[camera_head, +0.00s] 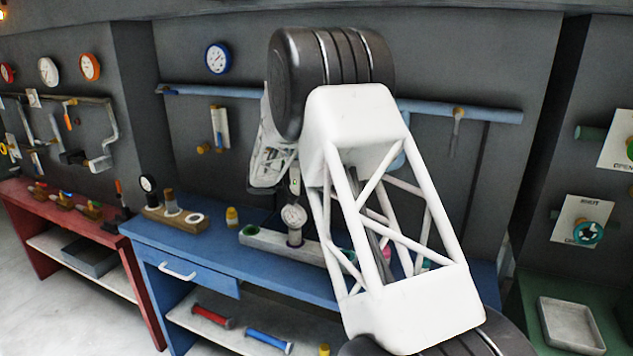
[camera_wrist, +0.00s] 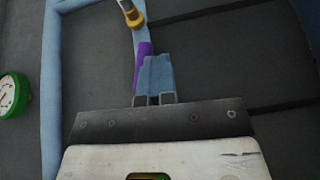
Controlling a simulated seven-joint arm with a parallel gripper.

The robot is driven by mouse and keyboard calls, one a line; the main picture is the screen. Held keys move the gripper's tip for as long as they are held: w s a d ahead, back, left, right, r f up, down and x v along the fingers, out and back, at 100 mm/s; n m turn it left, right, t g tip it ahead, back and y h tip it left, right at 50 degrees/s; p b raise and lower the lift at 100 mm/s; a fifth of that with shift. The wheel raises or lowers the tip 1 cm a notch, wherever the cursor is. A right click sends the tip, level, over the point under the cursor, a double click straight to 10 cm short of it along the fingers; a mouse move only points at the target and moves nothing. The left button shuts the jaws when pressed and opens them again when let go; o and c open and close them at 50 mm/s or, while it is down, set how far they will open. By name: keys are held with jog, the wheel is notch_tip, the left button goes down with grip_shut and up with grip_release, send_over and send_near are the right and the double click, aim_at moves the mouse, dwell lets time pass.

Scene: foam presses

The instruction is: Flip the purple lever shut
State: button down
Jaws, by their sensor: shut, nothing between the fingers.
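The purple lever (camera_wrist: 143,62) shows in the wrist view as a narrow strip, just beyond and left of my fingertips. It lies along a light blue pipe (camera_wrist: 139,36); its lower part is hidden behind the fingers. My gripper (camera_wrist: 155,66) is shut and empty, its blue fingertips together. The tips look very close to the lever; I cannot tell whether they touch it. In the head view my arm covers the middle of the wall, and I cannot make out the lever there.
In the wrist view a yellow fitting (camera_wrist: 134,17) is above the lever and a green gauge (camera_wrist: 10,96) is at the left. In the head view a blue wall pipe (camera_head: 470,111) runs behind my arm, above the blue workbench (camera_head: 190,246).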

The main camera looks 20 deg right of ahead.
jog(key=shift+s+d+r+n+h, duration=0.15)
jog(key=shift+r+n+h, duration=0.25)
jog(key=shift+h, duration=0.3)
jog(key=v, duration=0.7)
jog(key=shift+a, duration=0.35)
jog(key=shift+f, duration=0.1)
dwell(0.5)
